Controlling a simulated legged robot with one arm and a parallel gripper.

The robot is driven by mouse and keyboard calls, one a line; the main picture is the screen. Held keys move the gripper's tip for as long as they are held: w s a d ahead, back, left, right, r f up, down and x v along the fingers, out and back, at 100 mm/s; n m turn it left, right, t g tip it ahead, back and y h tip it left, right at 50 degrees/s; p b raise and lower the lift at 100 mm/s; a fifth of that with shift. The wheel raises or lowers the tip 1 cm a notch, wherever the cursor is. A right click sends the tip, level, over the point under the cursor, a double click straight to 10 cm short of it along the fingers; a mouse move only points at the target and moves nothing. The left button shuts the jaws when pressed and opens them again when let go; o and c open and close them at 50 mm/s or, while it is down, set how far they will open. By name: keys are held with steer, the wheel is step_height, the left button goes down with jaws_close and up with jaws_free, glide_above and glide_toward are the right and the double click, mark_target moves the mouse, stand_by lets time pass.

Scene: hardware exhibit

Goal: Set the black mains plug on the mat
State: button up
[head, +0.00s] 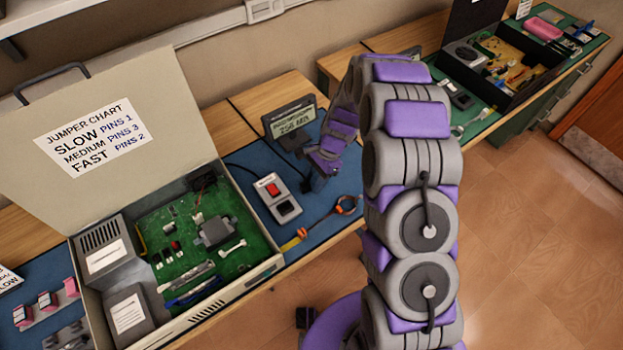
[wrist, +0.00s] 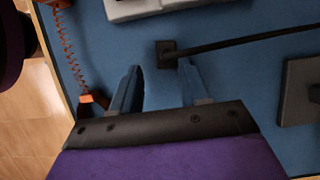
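The black mains plug (wrist: 167,53) shows in the wrist view as a small dark block with a black cable running off to the right. It appears low over or lying on the blue mat (wrist: 228,80); I cannot tell exactly which. My gripper (wrist: 160,75) is open, with its two blue-grey fingers apart. The plug is just beyond the fingertips, nearer the right finger, with a visible gap to the left one.
A grey switch box with a red rocker (head: 277,198) stands left of my gripper, with a display unit (head: 290,118) behind. An orange-ended coiled cord (wrist: 68,45) lies at the mat's edge. An open case (head: 130,100) with a green board fills the left.

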steer(key=shift+d, duration=0.45)
steer(key=shift+a+r, duration=0.15)
steer(key=shift+a, duration=0.9)
steer(key=shift+w+a+r, duration=0.1)
steer(key=shift+w+r, duration=0.05)
steer(key=shift+r, duration=0.15)
steer(key=d+p+v, duration=0.1)
steer(key=p+v, duration=0.2)
steer(key=v, duration=0.8)
steer(key=s+d+r+n, duration=0.3)
steer(key=s+r, duration=0.4)
steer(key=r, duration=0.2)
steer(key=s+d+r+n+h, duration=0.1)
steer(key=s+d+r+n, duration=0.1)
steer(key=s, duration=0.7)
steer(key=s+d+r+n+h, duration=0.1)
steer(key=s+d+r+n, duration=0.1)
steer(key=s, duration=0.8)
steer(key=s+d+r+n+h, duration=0.1)
steer(key=s+r+n, duration=0.3)
steer(key=s, duration=0.6)
steer(key=shift+s+d+r+t+h, duration=0.1)
steer(key=shift+d+r+t+h, duration=0.15)
steer(key=shift+r, duration=0.25)
steer(key=shift+d+r+t+h, duration=0.15)
steer(key=shift+d+r, duration=0.15)
steer(key=shift+r, duration=0.2)
